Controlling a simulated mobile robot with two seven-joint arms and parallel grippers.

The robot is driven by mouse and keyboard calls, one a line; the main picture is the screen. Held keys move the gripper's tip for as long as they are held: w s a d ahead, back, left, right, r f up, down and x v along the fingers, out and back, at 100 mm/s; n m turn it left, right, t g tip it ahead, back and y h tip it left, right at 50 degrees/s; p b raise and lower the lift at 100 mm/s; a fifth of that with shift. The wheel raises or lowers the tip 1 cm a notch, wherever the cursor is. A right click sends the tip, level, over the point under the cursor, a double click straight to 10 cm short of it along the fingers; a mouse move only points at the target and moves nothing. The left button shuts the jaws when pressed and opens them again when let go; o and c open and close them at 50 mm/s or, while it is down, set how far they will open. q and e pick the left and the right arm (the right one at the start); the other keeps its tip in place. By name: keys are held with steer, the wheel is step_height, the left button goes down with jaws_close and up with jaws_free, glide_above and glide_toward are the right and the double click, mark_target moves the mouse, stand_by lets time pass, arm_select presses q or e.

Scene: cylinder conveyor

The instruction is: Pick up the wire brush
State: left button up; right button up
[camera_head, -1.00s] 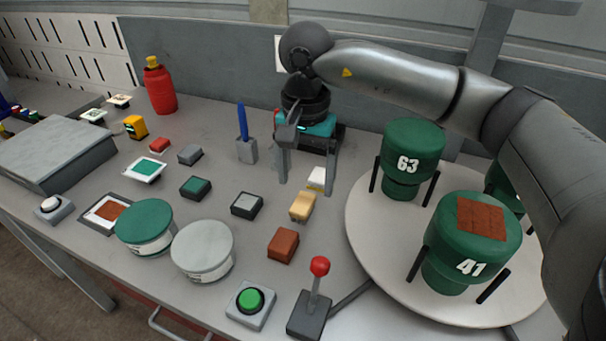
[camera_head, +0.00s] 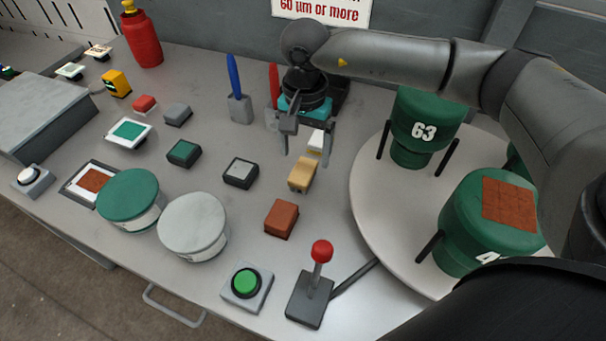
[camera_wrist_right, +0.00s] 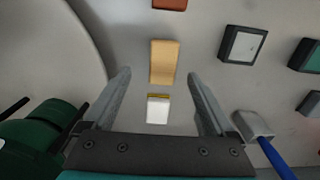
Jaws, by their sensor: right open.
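No object can be named the wire brush with certainty. A tan block (camera_head: 303,174) lies on the table, with a small white piece with a yellow edge (camera_head: 317,140) just behind it. Both also show in the right wrist view, the tan block (camera_wrist_right: 163,62) and the white piece (camera_wrist_right: 158,109). My right gripper (camera_head: 306,151) is open and empty above them, with its fingers on either side in the wrist view (camera_wrist_right: 158,75). A blue handle (camera_head: 234,76) rises from a grey block (camera_head: 240,108) to the left. My left gripper is not in view.
A brown block (camera_head: 281,218), a red-knobbed lever (camera_head: 321,252) and a green button (camera_head: 246,284) stand nearer the front. A turntable (camera_head: 372,215) with green drums (camera_head: 424,120) stands to the right. Round tins (camera_head: 192,226) stand at the front left. A red handle (camera_head: 274,85) shows behind the gripper.

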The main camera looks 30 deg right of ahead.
mark_target(303, 170)
steer(key=shift+w+f, duration=0.2)
steer(key=shift+f, duration=1.2)
steer(key=shift+w+f, duration=0.15)
steer(key=shift+f, duration=1.2)
steer(key=shift+c, duration=0.2)
jaws_close()
